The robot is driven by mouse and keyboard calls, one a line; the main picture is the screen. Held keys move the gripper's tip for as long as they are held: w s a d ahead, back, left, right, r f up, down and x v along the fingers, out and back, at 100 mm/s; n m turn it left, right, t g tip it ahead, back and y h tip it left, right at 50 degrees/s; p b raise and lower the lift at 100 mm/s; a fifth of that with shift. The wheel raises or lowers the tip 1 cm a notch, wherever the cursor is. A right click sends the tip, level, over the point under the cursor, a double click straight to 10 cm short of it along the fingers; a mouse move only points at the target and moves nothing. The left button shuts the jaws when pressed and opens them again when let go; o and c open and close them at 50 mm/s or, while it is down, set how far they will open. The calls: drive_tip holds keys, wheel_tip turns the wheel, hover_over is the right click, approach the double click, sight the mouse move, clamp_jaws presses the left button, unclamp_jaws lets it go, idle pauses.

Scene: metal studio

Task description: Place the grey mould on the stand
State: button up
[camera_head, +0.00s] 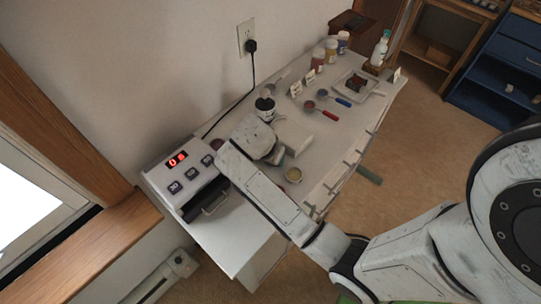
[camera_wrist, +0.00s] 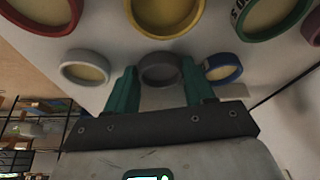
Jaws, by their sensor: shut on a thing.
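In the head view my arm and hand hide the fingers and the held mould. I cannot pick out the stand with certainty in either view.
Several other round moulds appear in the wrist view: light grey (camera_wrist: 84,67), yellow (camera_wrist: 166,14), blue (camera_wrist: 223,68) and red. In the head view the bench holds a heater with a red display (camera_head: 178,160), jars, spoons and a white tray (camera_head: 343,84).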

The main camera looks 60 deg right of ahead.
drive_tip(key=o, duration=1)
drive_tip(key=shift+f, duration=0.1)
